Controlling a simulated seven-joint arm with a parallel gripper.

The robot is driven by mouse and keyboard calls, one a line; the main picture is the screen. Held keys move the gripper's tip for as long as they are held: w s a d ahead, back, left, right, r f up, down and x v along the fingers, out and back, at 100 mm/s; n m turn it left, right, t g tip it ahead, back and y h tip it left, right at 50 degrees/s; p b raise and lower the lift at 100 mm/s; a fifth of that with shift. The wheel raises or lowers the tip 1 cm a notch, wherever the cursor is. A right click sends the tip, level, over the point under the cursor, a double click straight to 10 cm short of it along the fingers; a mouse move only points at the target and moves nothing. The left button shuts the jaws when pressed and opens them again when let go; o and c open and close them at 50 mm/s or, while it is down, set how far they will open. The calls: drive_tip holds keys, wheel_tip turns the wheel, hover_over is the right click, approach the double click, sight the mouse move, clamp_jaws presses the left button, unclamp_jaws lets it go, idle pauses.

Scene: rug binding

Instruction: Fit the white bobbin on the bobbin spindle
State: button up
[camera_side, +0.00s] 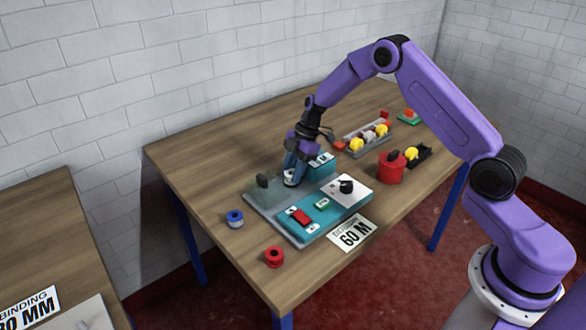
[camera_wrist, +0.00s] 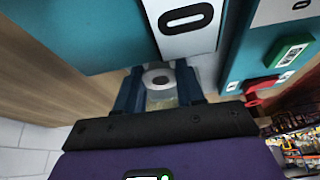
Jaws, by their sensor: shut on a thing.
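The white bobbin (camera_side: 289,181) is low over the grey part of the machine base plate (camera_side: 262,207) in the side view. My gripper (camera_side: 294,177) points down and is shut on it. In the wrist view the white bobbin (camera_wrist: 152,73) sits between the two blue fingers of my gripper (camera_wrist: 159,90), its round top and dark centre hole showing. I cannot make out the bobbin spindle; it may be hidden by the bobbin or my fingers. I cannot tell whether the bobbin touches the plate.
A dark upright knob (camera_side: 263,180) stands left of my gripper. A teal block (camera_side: 322,167) is close on the right. A black knob (camera_side: 346,186) stands on a white plate. A blue bobbin (camera_side: 235,218), a red bobbin (camera_side: 274,257) and a red pot (camera_side: 391,168) stand around the base.

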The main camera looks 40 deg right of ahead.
drive_tip(key=shift+f, duration=0.1)
drive_tip(key=o, duration=1.1)
drive_tip(key=v, duration=1.7)
drive_tip(key=shift+r, duration=0.25)
